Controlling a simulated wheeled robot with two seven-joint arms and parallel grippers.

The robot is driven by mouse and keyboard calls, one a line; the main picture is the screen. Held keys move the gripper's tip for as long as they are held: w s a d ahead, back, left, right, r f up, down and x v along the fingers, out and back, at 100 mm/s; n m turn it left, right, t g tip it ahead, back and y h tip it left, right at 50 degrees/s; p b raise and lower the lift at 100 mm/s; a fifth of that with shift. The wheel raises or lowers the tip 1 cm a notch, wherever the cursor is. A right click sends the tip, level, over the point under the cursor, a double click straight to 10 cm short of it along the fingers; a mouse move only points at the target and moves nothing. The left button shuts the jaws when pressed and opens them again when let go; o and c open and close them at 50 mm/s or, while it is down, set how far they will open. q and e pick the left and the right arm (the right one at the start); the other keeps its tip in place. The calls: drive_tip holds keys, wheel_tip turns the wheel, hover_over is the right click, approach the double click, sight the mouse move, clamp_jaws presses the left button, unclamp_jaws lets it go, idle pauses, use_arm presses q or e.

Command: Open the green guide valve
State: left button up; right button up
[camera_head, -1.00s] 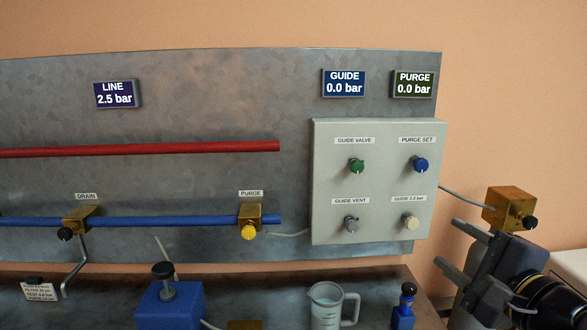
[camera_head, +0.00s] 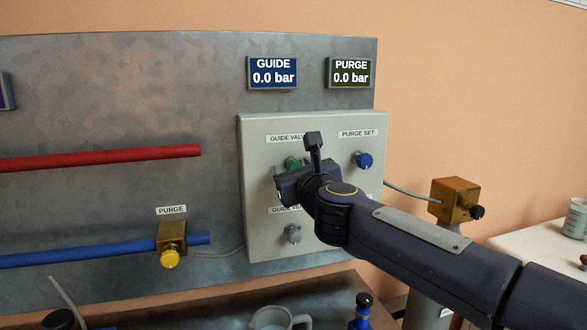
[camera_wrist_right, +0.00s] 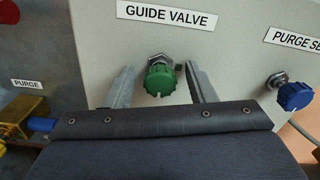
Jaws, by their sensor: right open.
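The green guide valve knob (camera_wrist_right: 160,79) sits on the grey control panel under its GUIDE VALVE label, between the two open fingers of my right gripper (camera_wrist_right: 158,85) in the right wrist view. Small gaps show between the knob and each finger. In the head view the green knob (camera_head: 293,163) is partly hidden behind my right gripper (camera_head: 297,170), which reaches in from the right. The GUIDE display (camera_head: 273,73) reads 0.0 bar. My left gripper is not in view.
The blue PURGE SET knob (camera_head: 363,160) is right of the green one, and a grey knob (camera_head: 293,234) is below it. A brass block (camera_head: 457,199) stands right of the panel. A yellow PURGE knob (camera_head: 170,259) is at lower left.

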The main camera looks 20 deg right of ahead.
drive_tip(key=shift+w, duration=0.25)
drive_tip(key=shift+c, duration=0.2)
drive_tip(key=c, duration=0.9)
